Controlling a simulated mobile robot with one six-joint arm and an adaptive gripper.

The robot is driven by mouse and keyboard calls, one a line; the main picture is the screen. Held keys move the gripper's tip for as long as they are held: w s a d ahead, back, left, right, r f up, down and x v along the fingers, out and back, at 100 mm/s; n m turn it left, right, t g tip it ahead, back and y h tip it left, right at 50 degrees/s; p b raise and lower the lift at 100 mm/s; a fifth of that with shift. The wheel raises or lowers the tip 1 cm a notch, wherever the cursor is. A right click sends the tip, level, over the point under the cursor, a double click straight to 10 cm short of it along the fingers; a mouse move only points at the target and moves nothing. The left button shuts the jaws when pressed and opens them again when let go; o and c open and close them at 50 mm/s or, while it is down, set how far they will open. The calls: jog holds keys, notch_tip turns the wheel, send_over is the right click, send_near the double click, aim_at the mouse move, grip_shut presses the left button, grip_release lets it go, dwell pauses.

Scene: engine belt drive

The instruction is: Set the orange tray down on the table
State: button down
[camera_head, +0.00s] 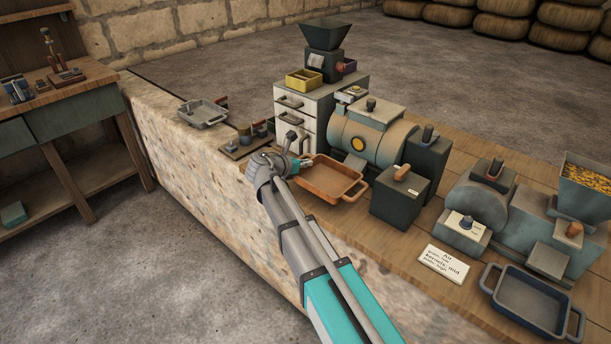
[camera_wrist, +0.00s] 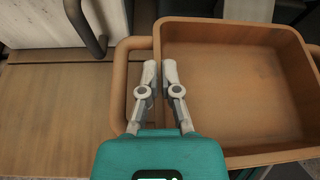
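The orange tray (camera_head: 333,184) is a shallow rectangular pan with a loop handle at each end. It looks level and empty, low over the wooden table top by the stone edge; I cannot tell whether its base touches the table. My gripper (camera_head: 307,161) is at its left end. In the wrist view, the fingers of my gripper (camera_wrist: 160,82) are close together on either side of the wall of the orange tray (camera_wrist: 235,85), one inside the tray and one between wall and handle. They appear shut on that wall.
A white drawer cabinet (camera_head: 296,112) stands behind the tray, with a round-bodied machine (camera_head: 365,135) beside it. A dark green box (camera_head: 401,196) is close on the right. A blue tray (camera_head: 532,302), a label card (camera_head: 444,264) and a grey tray (camera_head: 203,113) lie further off.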

aim_at(306, 172)
jog(key=shift+f, duration=0.1)
jog(key=shift+f+b, duration=1.75)
jog(key=shift+b, duration=0.15)
jog(key=shift+f, duration=0.2)
jog(key=c, duration=0.8)
grip_release()
jog(key=shift+r, duration=0.1)
jog(key=shift+r, duration=0.15)
jog(key=p+v, duration=0.4)
jog(key=v, duration=0.8)
jog(key=shift+p, duration=0.3)
